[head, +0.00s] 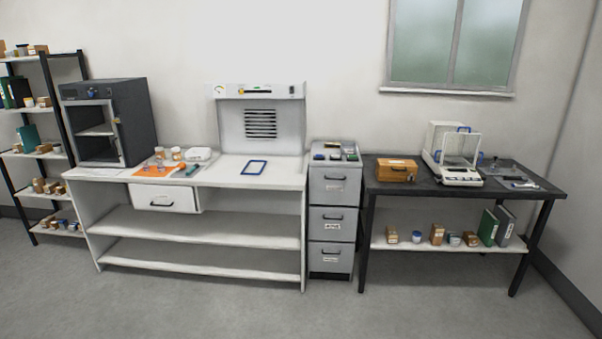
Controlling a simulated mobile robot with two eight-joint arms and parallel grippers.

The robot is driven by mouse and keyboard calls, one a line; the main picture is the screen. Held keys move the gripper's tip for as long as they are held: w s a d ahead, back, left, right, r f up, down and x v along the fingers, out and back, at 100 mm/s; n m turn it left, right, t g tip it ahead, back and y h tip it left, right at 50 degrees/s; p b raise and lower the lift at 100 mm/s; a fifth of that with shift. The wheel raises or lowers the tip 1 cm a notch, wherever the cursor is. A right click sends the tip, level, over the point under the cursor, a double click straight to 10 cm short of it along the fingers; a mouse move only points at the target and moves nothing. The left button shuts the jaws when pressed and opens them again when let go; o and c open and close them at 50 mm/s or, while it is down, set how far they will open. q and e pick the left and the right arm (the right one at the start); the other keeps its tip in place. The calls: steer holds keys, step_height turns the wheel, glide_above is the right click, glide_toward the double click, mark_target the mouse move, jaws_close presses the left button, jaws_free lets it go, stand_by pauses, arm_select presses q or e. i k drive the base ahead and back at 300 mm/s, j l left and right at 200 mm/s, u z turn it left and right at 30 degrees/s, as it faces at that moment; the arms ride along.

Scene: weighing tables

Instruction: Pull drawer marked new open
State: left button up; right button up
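A grey drawer cabinet (309,207) stands on the floor between the white bench and the dark table. It has a top drawer (328,196), a middle drawer (322,229) and a bottom drawer (318,262), each with a dark handle and a small white label. The label lettering is too small to read, so I cannot tell which is marked new. All three look closed. A white drawer (170,207) with a dark handle sits under the left part of the white bench; its front seems to stand slightly forward. Neither of my grippers is in view.
The white bench (225,177) carries a dark oven (140,110), an orange mat (150,172) and a blue-framed item (254,167). The dark table (420,188) holds a wooden box (397,177) and a balance (461,175). The floor (200,310) in front is clear.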

mark_target(329, 186)
steer(key=i, duration=1.6)
steer(key=i+z, duration=0.1)
steer(key=i, duration=0.5)
steer(key=i+j+z, duration=0.1)
steer(key=i, duration=0.5)
steer(key=i+j+z, duration=0.1)
steer(key=i, duration=0.5)
steer(key=j, duration=0.05)
